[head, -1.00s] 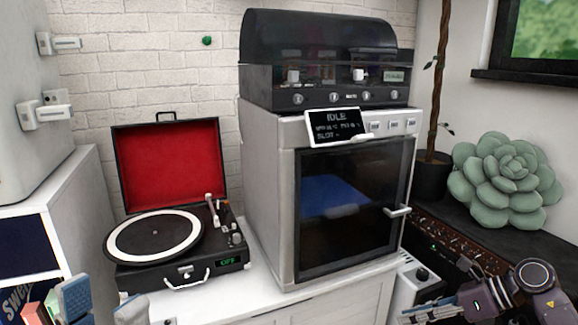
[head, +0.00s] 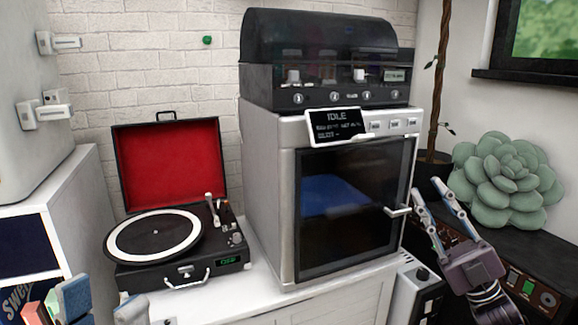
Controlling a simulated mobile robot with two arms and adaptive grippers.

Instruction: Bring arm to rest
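A black record player (head: 180,277) stands on the white cabinet with its red-lined lid open. Its black record (head: 154,238) with a white rim lies on the platter. The tonearm (head: 212,208) is at the platter's right side; I cannot tell whether it sits in its rest. A small green display glows on the front. My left gripper (head: 103,299) is at the bottom left, in front of the player, with two fingertips apart and nothing seen between them. My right gripper (head: 428,188) is raised at the right, fingers apart and empty, close to the oven-like machine's handle.
A large grey machine (head: 270,200) with a dark glass door stands right of the player, its screen (head: 335,126) reading IDLE. Its handle (head: 398,211) sticks out. A succulent (head: 505,180) and a dark amplifier-like unit (head: 532,290) are at the right. Coloured book-like items (head: 35,312) are bottom left.

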